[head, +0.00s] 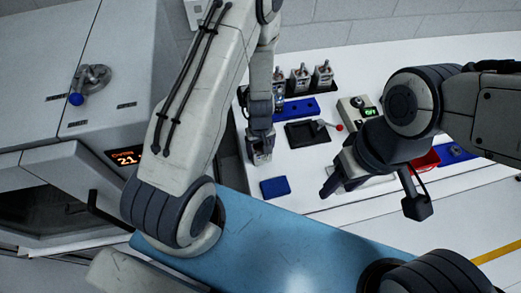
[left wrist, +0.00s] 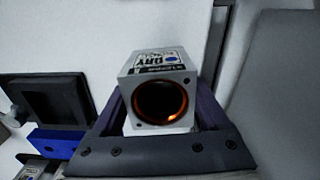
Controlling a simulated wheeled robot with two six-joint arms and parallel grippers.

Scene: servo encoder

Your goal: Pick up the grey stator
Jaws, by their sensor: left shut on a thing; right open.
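The grey stator (left wrist: 158,95) is a square metal block with a round dark bore lined with copper and a printed label on its top face. My left gripper (left wrist: 160,112) is shut on it, with a dark finger on each side. In the head view, the stator (head: 262,157) shows small between the fingertips of my left gripper (head: 260,150), low over the white table near a blue block. Whether it touches the table cannot be told. My right gripper (head: 374,195) is open and empty over the right side of the table.
A black rack (head: 303,93) with several grey units stands at the back. In front are a blue tray (head: 297,109), a black fixture (head: 306,134), a red-knobbed lever (head: 338,127) and a green-display device (head: 366,110). A blue block (head: 275,187) and red bin (head: 428,160) lie nearby.

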